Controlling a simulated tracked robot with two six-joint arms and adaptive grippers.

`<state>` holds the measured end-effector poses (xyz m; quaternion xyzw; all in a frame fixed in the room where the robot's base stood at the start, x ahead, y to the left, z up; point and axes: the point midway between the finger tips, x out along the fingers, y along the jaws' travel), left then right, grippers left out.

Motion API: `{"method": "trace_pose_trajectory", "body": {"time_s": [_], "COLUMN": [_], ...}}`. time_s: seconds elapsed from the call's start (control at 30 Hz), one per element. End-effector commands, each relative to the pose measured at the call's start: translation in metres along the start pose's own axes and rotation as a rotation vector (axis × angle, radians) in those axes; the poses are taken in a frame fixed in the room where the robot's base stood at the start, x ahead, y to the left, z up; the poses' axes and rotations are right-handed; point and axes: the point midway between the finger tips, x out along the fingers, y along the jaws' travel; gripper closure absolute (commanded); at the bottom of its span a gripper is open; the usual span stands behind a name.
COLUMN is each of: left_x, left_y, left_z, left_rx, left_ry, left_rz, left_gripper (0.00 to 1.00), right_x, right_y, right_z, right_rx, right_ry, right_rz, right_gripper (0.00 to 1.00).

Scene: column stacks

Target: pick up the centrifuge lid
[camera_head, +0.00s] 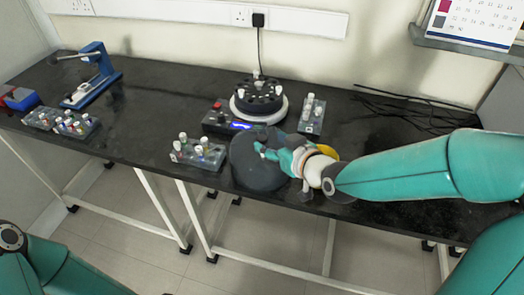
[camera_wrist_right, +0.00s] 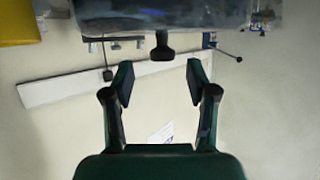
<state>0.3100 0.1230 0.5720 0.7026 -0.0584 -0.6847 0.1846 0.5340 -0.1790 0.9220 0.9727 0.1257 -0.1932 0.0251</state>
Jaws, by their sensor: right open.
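The centrifuge lid (camera_head: 256,173) is a dark grey, round cover at the front edge of the black bench. In the right wrist view the lid (camera_wrist_right: 160,14) fills the top edge, with its black knob (camera_wrist_right: 162,47) pointing down in the picture. My right gripper (camera_head: 264,151) is over the lid in the head view and hides part of its top. In the right wrist view my right gripper (camera_wrist_right: 159,82) is open and empty, its fingertips apart, with the knob just beyond the gap. My left gripper is out of view; only part of that arm shows.
The centrifuge (camera_head: 260,97) stands uncovered behind the lid. Tube racks stand left of the lid (camera_head: 198,152) and right of the centrifuge (camera_head: 311,115). A yellow object (camera_head: 328,151) is partly hidden behind my right gripper. Black cables (camera_head: 410,108) lie at the right.

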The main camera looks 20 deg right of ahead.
Motion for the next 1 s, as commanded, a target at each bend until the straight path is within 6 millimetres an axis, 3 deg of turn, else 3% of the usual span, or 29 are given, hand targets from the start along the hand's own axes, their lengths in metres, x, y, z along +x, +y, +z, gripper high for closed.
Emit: {"method": "trace_pose_trajectory", "body": {"time_s": [0.33,0.67,1.0], "left_x": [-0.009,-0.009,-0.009], "left_y": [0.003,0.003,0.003], "left_z": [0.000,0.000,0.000], "left_rx": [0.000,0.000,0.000], "left_ry": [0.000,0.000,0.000], "left_rz": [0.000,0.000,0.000], "left_gripper": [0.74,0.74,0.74], "right_x": [0.042,0.048,0.048], "right_y": [-0.004,-0.004,-0.004], "right_z": [-0.001,0.000,0.000], "right_rx": [0.001,0.000,0.000], "right_ry": [-0.002,0.000,0.000], "right_rz": [-0.002,-0.002,-0.002], "right_gripper": [0.42,0.44,1.00]}}
